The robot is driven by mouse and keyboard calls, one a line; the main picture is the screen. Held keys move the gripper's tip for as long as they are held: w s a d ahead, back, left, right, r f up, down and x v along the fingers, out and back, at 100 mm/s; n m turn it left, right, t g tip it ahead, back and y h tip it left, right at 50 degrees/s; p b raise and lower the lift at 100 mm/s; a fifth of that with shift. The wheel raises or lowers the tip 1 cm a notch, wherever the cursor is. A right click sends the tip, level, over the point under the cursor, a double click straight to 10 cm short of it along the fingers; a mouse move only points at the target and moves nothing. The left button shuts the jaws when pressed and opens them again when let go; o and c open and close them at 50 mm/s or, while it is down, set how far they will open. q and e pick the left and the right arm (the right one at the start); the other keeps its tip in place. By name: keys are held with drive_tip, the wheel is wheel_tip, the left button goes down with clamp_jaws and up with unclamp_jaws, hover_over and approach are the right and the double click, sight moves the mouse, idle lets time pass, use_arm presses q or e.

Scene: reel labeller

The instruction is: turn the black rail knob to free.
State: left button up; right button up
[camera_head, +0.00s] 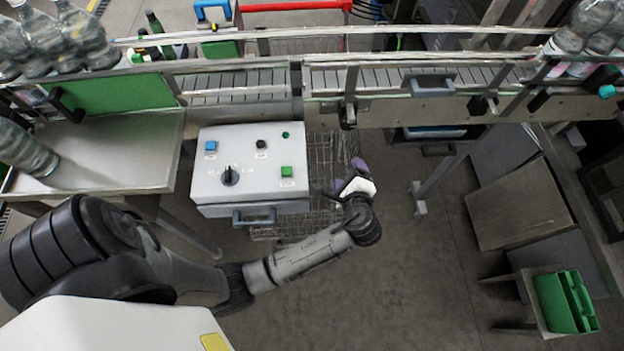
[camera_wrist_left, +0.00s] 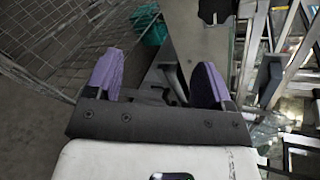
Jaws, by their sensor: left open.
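My left gripper (camera_head: 349,174) is open and empty, with purple finger pads, below the conveyor and just right of the control box. In the left wrist view its two fingers (camera_wrist_left: 156,75) stand wide apart. A black knob (camera_head: 348,117) sits on the upright rail post at the conveyor's near side, beyond the gripper and apart from it. Other black knobs show on the rail farther right (camera_head: 484,106) and at the left (camera_head: 66,106); I cannot tell which is the task's. A dark handle-like part (camera_wrist_left: 175,82) shows beyond the fingers. My right gripper is not in view.
The grey control box (camera_head: 215,190) has a black rotary switch (camera_head: 230,175), blue and green buttons and a front handle. A wire basket (camera_head: 325,150) lies beside it. Bottles stand at both conveyor ends. A green crate (camera_head: 567,303) is at lower right. Open floor lies right of the gripper.

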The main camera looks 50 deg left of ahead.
use_arm(q)
drive_tip(key=s+d+f+n+g+h+b, duration=0.2)
drive_tip(key=s+f+n+h+b, duration=0.8)
drive_tip(key=s, duration=0.5)
drive_tip(key=shift+s+d+f+n+h+b, duration=0.15)
drive_tip(key=shift+d+f+n+h+b, duration=0.15)
drive_tip(key=shift+d+f+n+h, duration=0.45)
drive_tip(key=shift+a+f+y, duration=0.15)
drive_tip(key=shift+f+y, duration=0.05)
drive_tip(key=shift+y, duration=0.05)
